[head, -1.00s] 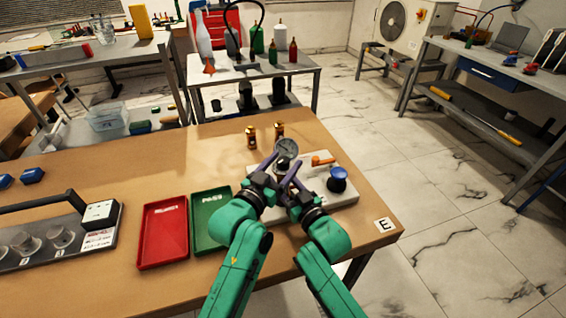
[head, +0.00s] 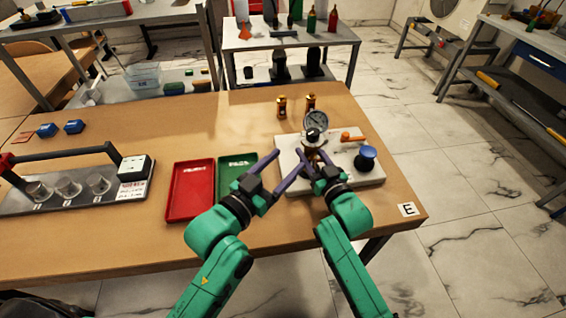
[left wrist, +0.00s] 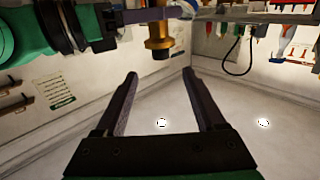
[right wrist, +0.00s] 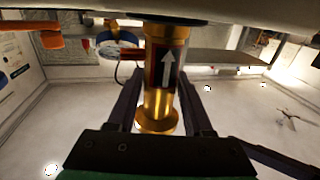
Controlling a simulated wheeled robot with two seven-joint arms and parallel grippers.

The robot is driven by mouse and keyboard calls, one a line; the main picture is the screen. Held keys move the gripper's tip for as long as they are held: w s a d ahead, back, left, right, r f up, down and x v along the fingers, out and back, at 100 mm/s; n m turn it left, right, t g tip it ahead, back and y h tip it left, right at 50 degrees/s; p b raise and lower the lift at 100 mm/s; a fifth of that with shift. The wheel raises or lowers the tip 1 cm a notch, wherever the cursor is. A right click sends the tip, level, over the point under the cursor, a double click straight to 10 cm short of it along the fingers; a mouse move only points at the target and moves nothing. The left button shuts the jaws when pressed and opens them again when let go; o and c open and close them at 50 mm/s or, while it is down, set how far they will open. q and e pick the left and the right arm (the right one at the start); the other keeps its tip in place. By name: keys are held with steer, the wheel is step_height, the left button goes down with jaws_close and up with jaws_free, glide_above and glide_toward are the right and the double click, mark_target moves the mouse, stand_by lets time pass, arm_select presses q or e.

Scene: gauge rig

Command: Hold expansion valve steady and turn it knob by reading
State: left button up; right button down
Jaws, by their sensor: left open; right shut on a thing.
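The brass expansion valve (right wrist: 160,75) has a black label with a white arrow. In the head view it is mostly hidden among the fingers, below the round gauge (head: 316,121) on the pale rig plate (head: 290,186). My right gripper (head: 312,157) is shut on the valve; its fingers lie on both sides of the brass body in the right wrist view. My left gripper (head: 291,154) is open and empty, just left of the valve. In the left wrist view, a brass part with a dark end (left wrist: 158,35) is beyond its open fingers (left wrist: 160,74). The gauge reading is too small to tell.
An orange lever (head: 352,137) and blue knob (head: 366,157) are on the plate's right. Two brass fittings (head: 282,107) (head: 311,103) stand behind. Red (head: 190,216) and green (head: 222,190) trays lie left. A weight rack (head: 70,207) stands farther left.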

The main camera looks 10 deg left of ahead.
mark_target(307, 138)
arm_select(q)
steer(key=d+m+g+h, duration=0.2)
steer(key=d+m+h, duration=0.2)
steer(key=h, duration=0.1)
steer(key=w+a+m+g+h, duration=0.1)
steer(key=w+a+g, duration=0.25)
steer(key=a, duration=0.45)
steer(key=x, duration=1.2)
steer(key=shift+w+f, duration=0.15)
jaws_close()
